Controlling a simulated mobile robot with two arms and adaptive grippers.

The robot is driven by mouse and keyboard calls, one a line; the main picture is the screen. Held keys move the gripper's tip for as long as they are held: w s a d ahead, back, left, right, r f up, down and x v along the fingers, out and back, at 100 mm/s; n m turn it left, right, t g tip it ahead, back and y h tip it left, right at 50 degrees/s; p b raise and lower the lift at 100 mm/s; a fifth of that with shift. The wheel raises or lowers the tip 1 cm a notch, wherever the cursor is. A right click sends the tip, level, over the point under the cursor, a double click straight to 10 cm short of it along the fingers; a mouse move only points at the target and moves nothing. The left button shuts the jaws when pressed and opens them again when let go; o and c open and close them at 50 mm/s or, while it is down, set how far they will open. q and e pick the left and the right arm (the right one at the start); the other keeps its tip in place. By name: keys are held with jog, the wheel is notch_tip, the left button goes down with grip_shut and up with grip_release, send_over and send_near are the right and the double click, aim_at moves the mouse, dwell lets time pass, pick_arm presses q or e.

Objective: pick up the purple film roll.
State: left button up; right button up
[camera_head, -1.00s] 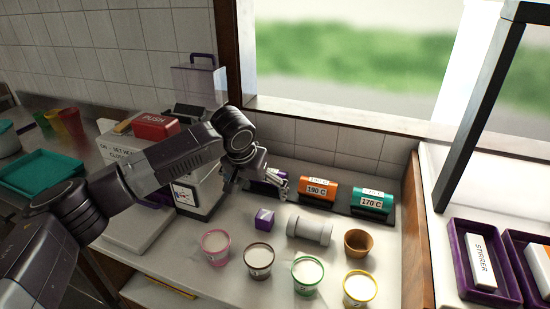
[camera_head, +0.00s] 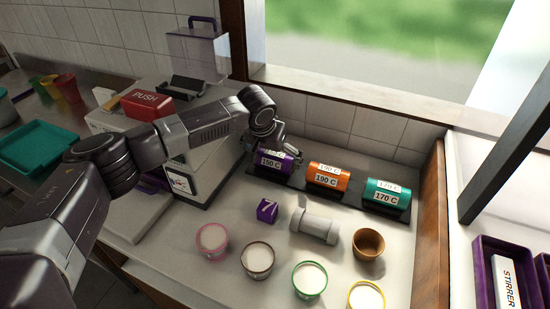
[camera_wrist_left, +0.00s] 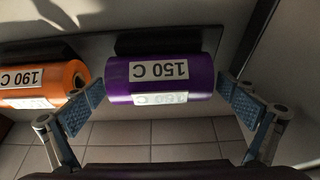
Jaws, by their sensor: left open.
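The purple film roll (camera_head: 270,162) carries a 150 C label and lies in the left place of a dark holder at the back of the counter. It fills the middle of the left wrist view (camera_wrist_left: 150,88). My left gripper (camera_head: 272,145) is over the roll in the head view and partly hides its top. In the left wrist view the open fingers (camera_wrist_left: 160,92) stand on either side of the roll, one near each end. A gap shows at the left end; the right finger is very close to the other end, and contact cannot be told. My right gripper is not in view.
An orange 190 C roll (camera_head: 328,175) and a green 170 C roll (camera_head: 386,196) stand to the right in the row. The orange one is close to the left finger. A sealing machine (camera_head: 195,170) is left. Several cups, a purple box (camera_head: 267,210) and a grey cylinder (camera_head: 315,225) stand in front.

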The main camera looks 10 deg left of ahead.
pick_arm(q)
jog(key=shift+w+f, duration=0.25)
jog(key=shift+f, duration=0.3)
jog(key=c, duration=1.2)
jog(key=shift+r, duration=0.1)
jog(key=shift+c, duration=0.8)
